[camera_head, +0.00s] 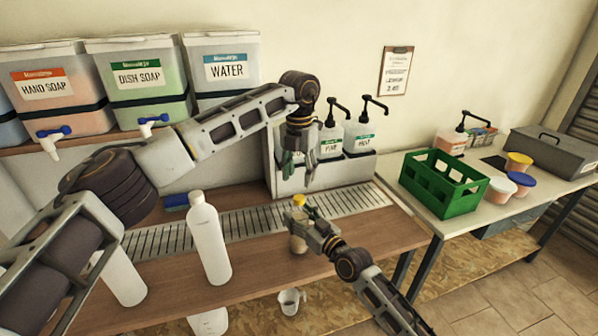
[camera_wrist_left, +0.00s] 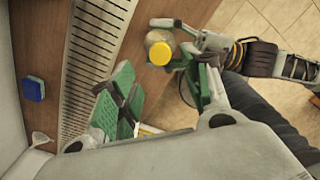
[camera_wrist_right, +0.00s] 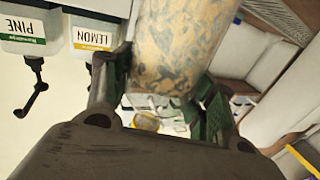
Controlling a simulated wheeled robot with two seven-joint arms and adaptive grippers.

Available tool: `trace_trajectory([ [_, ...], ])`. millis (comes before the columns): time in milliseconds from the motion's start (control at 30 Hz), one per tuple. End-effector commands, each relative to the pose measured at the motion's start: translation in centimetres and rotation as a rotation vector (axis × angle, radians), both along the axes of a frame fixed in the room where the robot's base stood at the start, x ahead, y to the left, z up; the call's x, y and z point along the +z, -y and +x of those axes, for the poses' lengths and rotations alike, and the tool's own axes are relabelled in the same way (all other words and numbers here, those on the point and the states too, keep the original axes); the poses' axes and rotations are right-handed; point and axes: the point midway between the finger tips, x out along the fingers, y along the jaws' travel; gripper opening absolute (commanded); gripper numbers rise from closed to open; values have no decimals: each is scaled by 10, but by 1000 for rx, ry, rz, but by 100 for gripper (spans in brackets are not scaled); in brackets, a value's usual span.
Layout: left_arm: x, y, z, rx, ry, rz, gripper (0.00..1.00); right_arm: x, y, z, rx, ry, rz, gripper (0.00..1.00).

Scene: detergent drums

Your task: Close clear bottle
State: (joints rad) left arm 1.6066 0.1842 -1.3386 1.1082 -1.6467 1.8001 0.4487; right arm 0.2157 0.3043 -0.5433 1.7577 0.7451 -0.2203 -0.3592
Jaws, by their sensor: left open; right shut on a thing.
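The clear bottle (camera_head: 298,240) stands upright near the front of the wooden counter, with a yellow cap (camera_head: 299,200) at its top. The left wrist view shows the yellow cap (camera_wrist_left: 160,53) from above; I cannot tell how tightly it sits. My right gripper (camera_head: 312,230) is shut around the bottle's body from the right. In the right wrist view the bottle (camera_wrist_right: 180,45) looks amber and speckled between the fingers. My left gripper (camera_head: 298,162) is open and empty, pointing down above the cap and apart from it.
A tall white bottle (camera_head: 208,240) stands left of the clear bottle. Behind lie a metal drip grate (camera_head: 250,222), a blue sponge (camera_head: 175,201) and pump dispensers (camera_head: 357,142). A metal cup (camera_head: 291,301) is in front and lower. A green crate (camera_head: 445,185) stands on the right table.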

Motion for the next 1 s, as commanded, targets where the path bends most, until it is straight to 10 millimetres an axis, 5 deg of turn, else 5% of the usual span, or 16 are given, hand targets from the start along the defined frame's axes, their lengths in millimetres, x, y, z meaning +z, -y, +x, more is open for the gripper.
trace_trajectory([
  [700,-67,0,0,-1,-1,0,48,0,0,0,0,0,0,0],
  [1000,-78,0,0,0,-1,0,48,0,0,0,0,0,0,0],
])
